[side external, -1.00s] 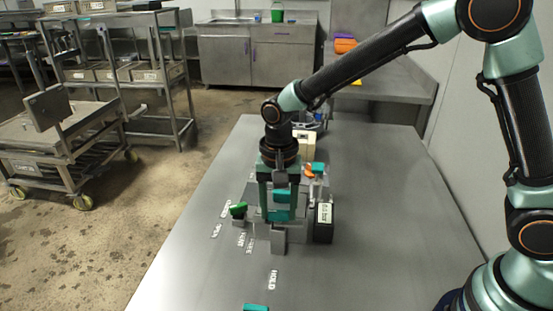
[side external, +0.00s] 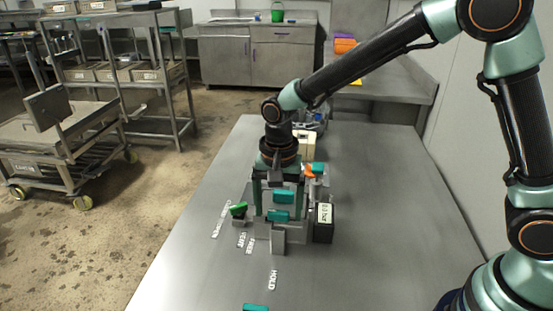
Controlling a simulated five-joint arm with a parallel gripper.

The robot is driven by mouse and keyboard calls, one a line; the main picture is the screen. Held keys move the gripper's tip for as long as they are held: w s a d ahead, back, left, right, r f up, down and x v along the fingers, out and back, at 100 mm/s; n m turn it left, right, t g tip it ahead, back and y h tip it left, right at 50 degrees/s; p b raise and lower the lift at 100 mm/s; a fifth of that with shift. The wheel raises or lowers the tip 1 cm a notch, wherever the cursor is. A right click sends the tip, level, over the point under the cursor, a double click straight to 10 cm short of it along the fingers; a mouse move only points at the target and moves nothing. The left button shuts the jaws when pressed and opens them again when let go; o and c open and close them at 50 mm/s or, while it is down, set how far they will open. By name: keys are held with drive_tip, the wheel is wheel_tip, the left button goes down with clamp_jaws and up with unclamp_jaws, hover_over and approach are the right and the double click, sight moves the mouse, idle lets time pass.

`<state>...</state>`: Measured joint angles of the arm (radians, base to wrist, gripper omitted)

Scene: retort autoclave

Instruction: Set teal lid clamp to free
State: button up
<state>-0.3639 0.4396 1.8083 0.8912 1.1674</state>
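The small grey apparatus (side external: 262,229) stands on the metal table. Two teal pieces show on its front, an upper one (side external: 284,196) and a lower one (side external: 278,215); which is the lid clamp's handle I cannot tell for sure. White labels FREE (side external: 250,246) and HOLD (side external: 272,280) lie on the table in front. My gripper (side external: 277,205) points down over the apparatus. Its two fingers are apart, one on each side of the teal pieces, with a visible gap. Much of the apparatus behind the fingers is hidden.
A green handle (side external: 238,208) is at left, by the OPEN and VENT labels. A dark box with a white bar display (side external: 324,213) stands at right, below a teal and orange piece (side external: 315,169). Another teal piece (side external: 255,307) lies at the front edge. The table's right side is clear.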

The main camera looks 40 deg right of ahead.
sight(279, 211)
wheel_tip(279, 211, up, 12)
idle(0.6)
drive_tip(key=shift+r, duration=0.1)
drive_tip(key=s+d+r+n+t, duration=0.2)
drive_tip(key=s+d+n+t, duration=0.3)
drive_tip(key=s+d+n, duration=0.4)
drive_tip(key=shift+s+d+r+t, duration=0.3)
drive_tip(key=shift+s+d, duration=0.7)
drive_tip(key=shift+d, duration=2)
